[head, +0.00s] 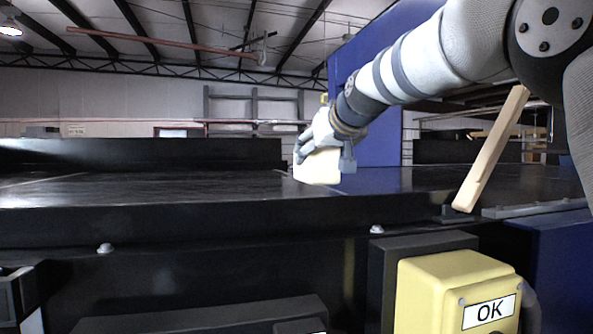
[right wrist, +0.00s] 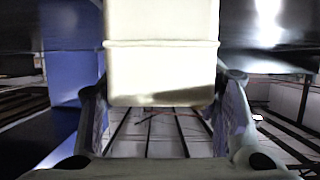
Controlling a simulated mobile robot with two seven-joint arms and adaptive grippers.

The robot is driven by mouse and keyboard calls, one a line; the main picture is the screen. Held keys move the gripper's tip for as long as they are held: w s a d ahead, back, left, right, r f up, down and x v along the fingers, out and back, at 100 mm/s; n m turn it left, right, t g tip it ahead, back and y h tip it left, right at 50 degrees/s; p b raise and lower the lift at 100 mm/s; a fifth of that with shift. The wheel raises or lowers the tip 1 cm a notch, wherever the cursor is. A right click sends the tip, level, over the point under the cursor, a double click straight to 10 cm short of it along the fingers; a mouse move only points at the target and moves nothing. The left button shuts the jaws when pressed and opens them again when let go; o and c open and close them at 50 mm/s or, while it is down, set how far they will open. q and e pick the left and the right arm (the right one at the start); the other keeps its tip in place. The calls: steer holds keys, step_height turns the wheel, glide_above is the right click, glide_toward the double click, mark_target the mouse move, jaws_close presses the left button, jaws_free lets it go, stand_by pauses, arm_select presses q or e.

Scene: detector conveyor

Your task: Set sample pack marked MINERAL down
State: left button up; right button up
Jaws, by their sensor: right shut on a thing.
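A cream-coloured pack (head: 318,167) is in my right gripper (head: 303,150) over the black conveyor (head: 130,190) in the head view. Its lower edge is at or just above the belt; I cannot tell if it touches. In the right wrist view the pack (right wrist: 160,70) sits between the two fingers of my right gripper (right wrist: 163,90), which are shut on its sides. No MINERAL marking shows on the faces in view. My left gripper is not in view.
A blue detector housing (head: 378,130) stands right behind the pack. A wooden bar (head: 490,150) leans up at the right of the conveyor. A yellow box marked OK (head: 450,290) is at the front right. The belt to the left is clear.

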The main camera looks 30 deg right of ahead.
mark_target(316, 168)
steer(key=shift+w+a+f, duration=0.1)
steer(key=shift+w+f, duration=0.1)
steer(key=shift+w, duration=0.05)
steer(key=shift+w+f, duration=0.1)
steer(key=shift+f, duration=1.45)
steer(key=o, duration=1.6)
steer(key=shift+f, duration=0.1)
steer(key=shift+c, duration=0.2)
steer(key=shift+a, duration=0.1)
